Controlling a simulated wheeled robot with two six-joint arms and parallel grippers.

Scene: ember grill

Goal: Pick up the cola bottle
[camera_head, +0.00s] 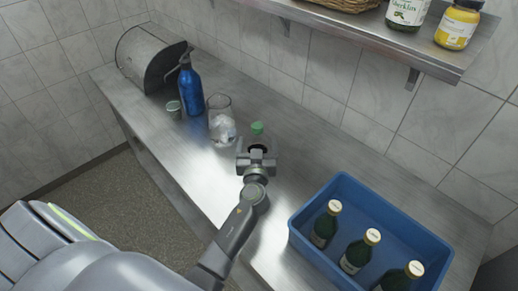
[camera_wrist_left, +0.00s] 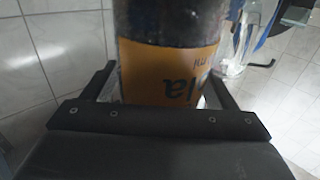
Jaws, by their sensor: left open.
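The cola bottle (camera_wrist_left: 170,72) fills the middle of the left wrist view. It has dark glass or liquid and an orange label whose lettering reads upside down. In the head view, my left gripper (camera_head: 257,156) is low over the steel counter, with a small dark round shape between its fingers; the rest of the bottle is hard to make out there. The left gripper (camera_wrist_left: 165,92) is open, with one finger on each side of the bottle. Whether either finger touches it I cannot tell. My right gripper is not in view.
Left of my gripper stand a clear glass (camera_head: 221,122), a blue spray bottle (camera_head: 190,85) and a small cup (camera_head: 174,107). A small green object (camera_head: 257,128) lies just behind. A blue crate (camera_head: 297,236) with several green bottles is at the right. A shelf (camera_head: 385,37) hangs above.

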